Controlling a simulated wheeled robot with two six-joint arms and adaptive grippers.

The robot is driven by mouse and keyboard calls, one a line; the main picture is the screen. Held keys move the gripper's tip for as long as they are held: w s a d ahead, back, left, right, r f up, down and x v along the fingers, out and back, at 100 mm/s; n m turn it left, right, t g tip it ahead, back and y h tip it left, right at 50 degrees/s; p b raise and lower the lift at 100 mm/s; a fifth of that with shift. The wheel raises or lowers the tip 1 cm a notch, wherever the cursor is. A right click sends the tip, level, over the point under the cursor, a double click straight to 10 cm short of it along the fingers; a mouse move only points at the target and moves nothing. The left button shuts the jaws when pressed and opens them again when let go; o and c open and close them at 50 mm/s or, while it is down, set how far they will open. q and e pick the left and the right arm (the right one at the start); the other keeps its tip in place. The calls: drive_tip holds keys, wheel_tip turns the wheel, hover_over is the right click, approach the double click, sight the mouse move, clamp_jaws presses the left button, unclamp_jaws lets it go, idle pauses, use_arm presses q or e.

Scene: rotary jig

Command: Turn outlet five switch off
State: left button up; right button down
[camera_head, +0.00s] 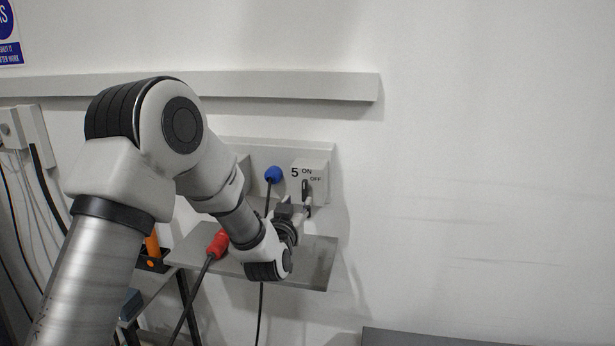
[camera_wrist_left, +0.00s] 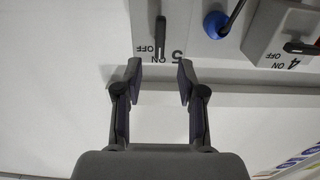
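Outlet five (camera_head: 316,167) is a light box on the wall with "5", "ON" and "OFF" printed on it; in the wrist view it is upside down (camera_wrist_left: 178,30). Its dark switch lever (camera_head: 305,187) stands roughly upright, one end towards the "ON" mark; the lever also shows in the left wrist view (camera_wrist_left: 161,36). My left gripper (camera_head: 307,208) is just below and in front of the box. In the wrist view the gripper (camera_wrist_left: 160,70) is open and empty, its fingertips spread on either side of the lever's line, apparently apart from it. My right gripper is not in view.
A blue plug (camera_head: 273,174) with a dark cable is left of outlet five. Outlet four (camera_wrist_left: 290,30) shows in the wrist view. A grey shelf (camera_head: 322,265) juts out below; a red plug (camera_head: 218,243) is at its left. The wall to the right is bare.

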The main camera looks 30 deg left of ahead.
sight(304, 190)
use_arm(q)
drive_tip(key=p+x, duration=0.4)
drive_tip(key=x, duration=0.4)
drive_tip(key=shift+d+r, duration=0.1)
drive_tip(key=shift+w, duration=0.1)
drive_tip(key=shift+s, duration=0.2)
clamp_jaws()
